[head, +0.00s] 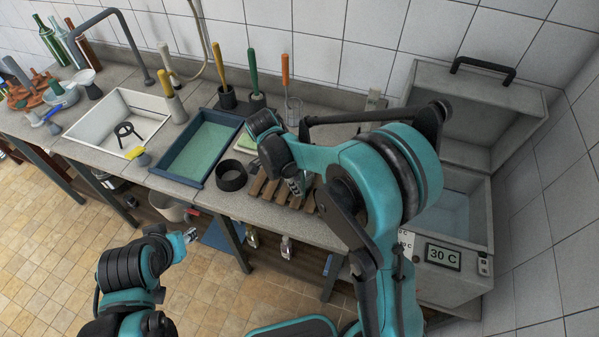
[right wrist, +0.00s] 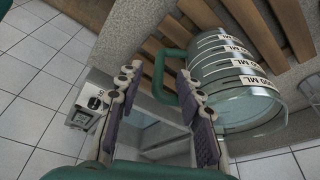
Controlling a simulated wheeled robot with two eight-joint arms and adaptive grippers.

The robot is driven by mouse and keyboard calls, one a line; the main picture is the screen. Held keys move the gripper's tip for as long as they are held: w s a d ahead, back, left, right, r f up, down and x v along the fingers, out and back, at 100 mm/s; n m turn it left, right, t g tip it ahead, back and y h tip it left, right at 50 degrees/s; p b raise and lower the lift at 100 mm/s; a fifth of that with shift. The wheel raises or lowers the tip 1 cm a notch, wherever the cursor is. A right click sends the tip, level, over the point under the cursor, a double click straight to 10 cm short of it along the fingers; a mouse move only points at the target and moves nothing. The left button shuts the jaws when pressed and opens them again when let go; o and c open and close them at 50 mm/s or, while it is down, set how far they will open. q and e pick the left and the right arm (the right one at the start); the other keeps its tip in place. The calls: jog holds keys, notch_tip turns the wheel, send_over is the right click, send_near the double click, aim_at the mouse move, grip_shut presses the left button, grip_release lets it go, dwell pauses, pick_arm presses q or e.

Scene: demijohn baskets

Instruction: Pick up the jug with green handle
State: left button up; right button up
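The glass jug (right wrist: 240,95) with white "ML" labels has a green handle (right wrist: 160,75); it shows in the right wrist view beside wooden slats. My right gripper (right wrist: 158,82) is open, with its two fingers on either side of the handle near the tips; I see no clear contact. In the head view my right gripper (head: 297,186) is above the slatted wooden rack (head: 262,188), and my right arm hides the jug there. My left gripper (head: 190,236) is low in front of the counter, away from the jug; its finger opening is too small to judge.
A black ring (head: 231,176) and a blue-rimmed tray (head: 160,172) are left of the rack. A white sink (head: 80,133) lies further left. Brushes in holders (head: 256,100) stand behind. A lidded water bath (head: 440,282) reading 30 C stands at right.

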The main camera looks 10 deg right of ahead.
aim_at(302, 197)
jog(key=b+x, duration=0.1)
jog(key=x, duration=0.5)
jog(key=shift+f, duration=0.15)
grip_shut()
